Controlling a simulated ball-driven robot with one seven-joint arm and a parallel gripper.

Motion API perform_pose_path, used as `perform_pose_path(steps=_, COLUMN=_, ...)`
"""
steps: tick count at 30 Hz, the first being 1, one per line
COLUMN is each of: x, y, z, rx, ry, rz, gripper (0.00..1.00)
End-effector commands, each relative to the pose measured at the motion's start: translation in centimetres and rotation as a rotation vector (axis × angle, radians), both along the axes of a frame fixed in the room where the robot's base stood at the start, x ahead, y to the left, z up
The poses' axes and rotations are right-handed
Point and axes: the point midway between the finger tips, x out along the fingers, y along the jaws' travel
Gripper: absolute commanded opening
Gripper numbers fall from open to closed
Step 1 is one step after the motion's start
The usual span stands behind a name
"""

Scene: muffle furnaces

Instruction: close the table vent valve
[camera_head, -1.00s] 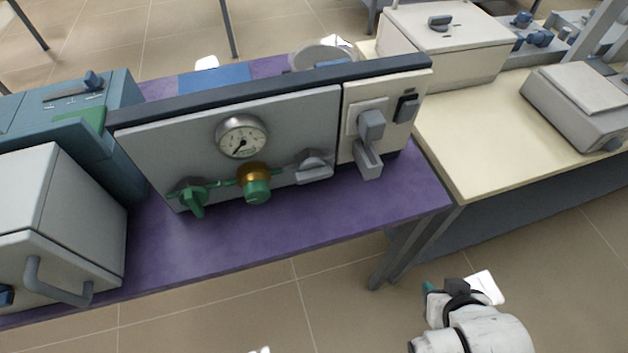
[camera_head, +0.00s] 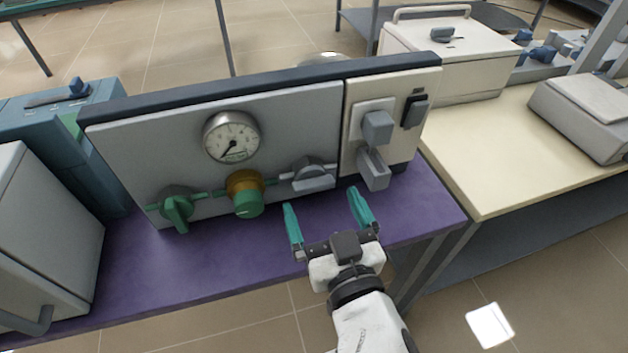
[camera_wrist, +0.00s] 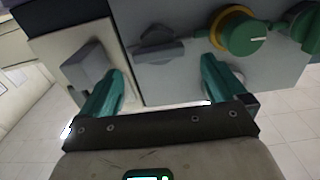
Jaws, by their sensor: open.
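A grey panel (camera_head: 160,140) stands on the purple table (camera_head: 240,255) in the head view. Along its lower edge are a green lever valve (camera_head: 177,208), a green knob with a brass collar (camera_head: 245,192) and a grey-handled valve (camera_head: 312,175). No readable label shows which one is the vent valve. My gripper (camera_head: 324,202) is open and empty, with teal fingers, in front of and below the grey-handled valve. In the wrist view the grey handle (camera_wrist: 158,45) lies beyond and between the fingertips (camera_wrist: 161,68), apparently apart from them. The handle looks roughly horizontal.
A gauge (camera_head: 231,137) sits above the knob. A cream section with a jutting grey lever (camera_head: 374,165) and a dark switch (camera_head: 414,111) is close to the right of my gripper. A grey box (camera_head: 45,235) stands at the left. The purple table's front strip is clear.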

Motion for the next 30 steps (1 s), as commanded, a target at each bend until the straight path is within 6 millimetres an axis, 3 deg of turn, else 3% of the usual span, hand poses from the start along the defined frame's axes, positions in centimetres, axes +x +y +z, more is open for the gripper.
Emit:
perform_pose_path(steps=3, x=2.1, y=0.7, z=0.1, rx=0.0, ry=-0.001, rz=-0.001, gripper=0.98)
perform_pose_path(steps=9, x=4.6, y=1.4, z=0.0, rx=0.0, ry=0.001, rz=-0.002, gripper=0.98)
perform_pose_path(steps=22, x=5.6, y=1.7, z=-0.1, rx=0.0, ry=0.002, rz=-0.002, gripper=0.98)
perform_pose_path(steps=30, x=5.5, y=1.7, z=-0.1, rx=-0.001, ry=0.002, rz=-0.002, gripper=0.74)
